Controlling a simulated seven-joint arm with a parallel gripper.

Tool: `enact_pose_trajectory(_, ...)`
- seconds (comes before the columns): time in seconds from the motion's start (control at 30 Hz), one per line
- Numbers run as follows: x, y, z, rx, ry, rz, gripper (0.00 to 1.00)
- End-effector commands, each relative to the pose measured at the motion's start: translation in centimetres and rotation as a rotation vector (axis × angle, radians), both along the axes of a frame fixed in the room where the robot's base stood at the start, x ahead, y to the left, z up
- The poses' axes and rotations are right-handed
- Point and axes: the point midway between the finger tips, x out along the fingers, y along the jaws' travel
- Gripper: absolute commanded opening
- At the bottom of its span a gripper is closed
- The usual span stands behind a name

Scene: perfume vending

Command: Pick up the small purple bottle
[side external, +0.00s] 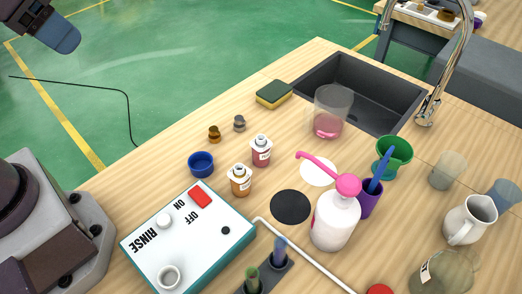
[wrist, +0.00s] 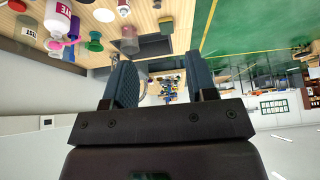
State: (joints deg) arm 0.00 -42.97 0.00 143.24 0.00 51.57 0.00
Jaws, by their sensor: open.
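The small purple bottle (side external: 261,150) has a white cap and a white label with purple-pink contents. It stands upright on the wooden bench, just behind a similar small bottle with orange contents (side external: 239,180).
A blue bowl (side external: 201,164), two small brown and grey weights (side external: 214,134), a sponge (side external: 273,94) and a beaker with pink liquid (side external: 332,112) surround the bottles. A pink-topped pump bottle (side external: 335,218) stands to the right. A rinse switch box (side external: 188,240) lies in front.

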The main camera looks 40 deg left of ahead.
Motion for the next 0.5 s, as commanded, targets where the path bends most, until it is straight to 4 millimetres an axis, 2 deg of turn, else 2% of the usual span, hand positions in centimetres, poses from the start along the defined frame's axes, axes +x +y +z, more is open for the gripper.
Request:
enact_pose_trajectory(0.17,0.3,-0.1,-0.1,-0.004,-0.001,0.012,0.52)
enact_pose_trajectory(0.27,1.9,-0.4,-0.8,-0.029,-0.013,0.069,0.52)
enact_pose_trajectory(0.37,4.8,-1.1,-2.2,-0.09,-0.043,0.178,0.52)
enact_pose_trajectory(0.5,9.6,-2.8,-5.5,-0.244,-0.095,0.372,0.52)
